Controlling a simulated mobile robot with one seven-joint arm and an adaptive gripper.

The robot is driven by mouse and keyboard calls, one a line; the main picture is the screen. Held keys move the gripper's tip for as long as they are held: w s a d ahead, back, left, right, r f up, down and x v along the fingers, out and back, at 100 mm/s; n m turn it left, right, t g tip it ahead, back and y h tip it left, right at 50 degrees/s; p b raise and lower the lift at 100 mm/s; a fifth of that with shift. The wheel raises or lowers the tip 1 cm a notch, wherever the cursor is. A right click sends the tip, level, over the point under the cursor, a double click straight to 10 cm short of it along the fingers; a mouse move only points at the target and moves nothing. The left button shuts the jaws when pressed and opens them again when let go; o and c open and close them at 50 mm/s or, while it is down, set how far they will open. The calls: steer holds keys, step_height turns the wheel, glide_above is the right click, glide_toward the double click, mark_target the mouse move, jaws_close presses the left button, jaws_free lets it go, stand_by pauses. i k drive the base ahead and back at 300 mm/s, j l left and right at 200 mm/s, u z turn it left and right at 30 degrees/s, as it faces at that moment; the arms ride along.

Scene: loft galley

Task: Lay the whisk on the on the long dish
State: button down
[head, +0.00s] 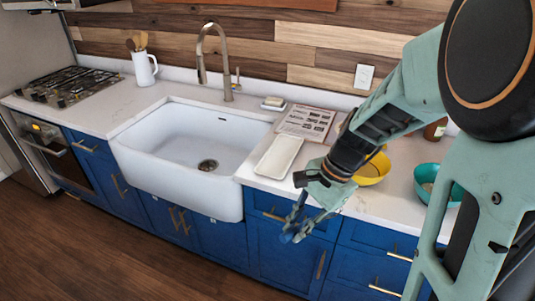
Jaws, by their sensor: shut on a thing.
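The long dish (278,157) is a white, narrow, rectangular dish on the counter, just right of the sink. It looks empty. My gripper (298,226) hangs in front of the counter edge, pointing down before the blue cabinets, to the right of and below the dish in the picture. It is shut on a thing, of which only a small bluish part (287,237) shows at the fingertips. This seems to be the whisk, but its shape is too small and dark to make out. No other whisk is visible on the counter.
A yellow bowl (374,170) stands behind my wrist, partly hidden by my arm. A teal bowl (427,184) is farther right. A printed sheet or board (306,123) lies behind the dish. The sink (190,150) is open to its left.

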mark_target(280, 158)
steer(key=i, duration=0.9)
